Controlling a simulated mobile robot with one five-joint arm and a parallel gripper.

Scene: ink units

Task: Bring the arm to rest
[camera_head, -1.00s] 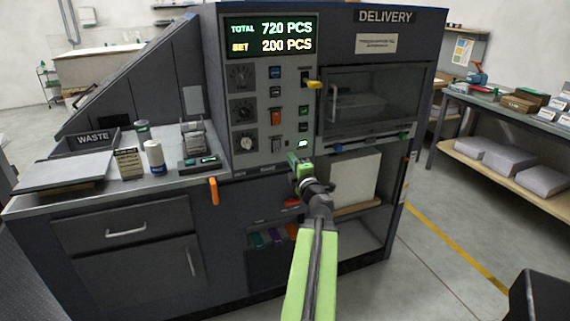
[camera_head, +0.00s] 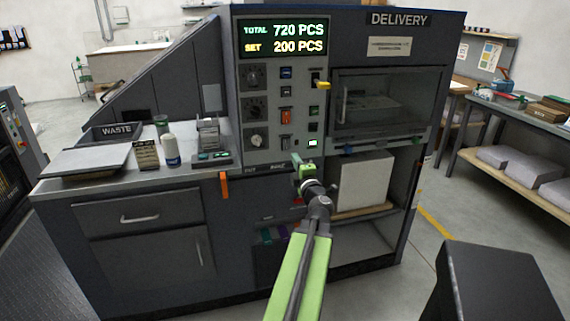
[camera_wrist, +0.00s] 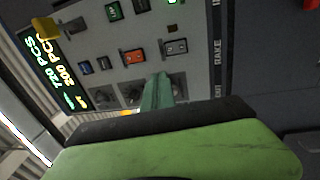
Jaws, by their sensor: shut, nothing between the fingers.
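My green arm reaches up from the bottom of the head view, and my gripper (camera_head: 297,161) is at its far end, in front of the lower part of the machine's control panel (camera_head: 267,82). My gripper also shows in the wrist view (camera_wrist: 158,84), with its green fingers close together and nothing between them. The panel's buttons and dials lie beyond the fingers. I cannot tell the exact gap between fingertips and panel.
The counter (camera_head: 110,185) at left holds a waste bin (camera_head: 113,133), a white bottle (camera_head: 171,152) and small boxes. An orange handle (camera_head: 224,186) sticks out at its front. A dark box-like object (camera_head: 490,285) stands at lower right. Floor shows between it and the machine.

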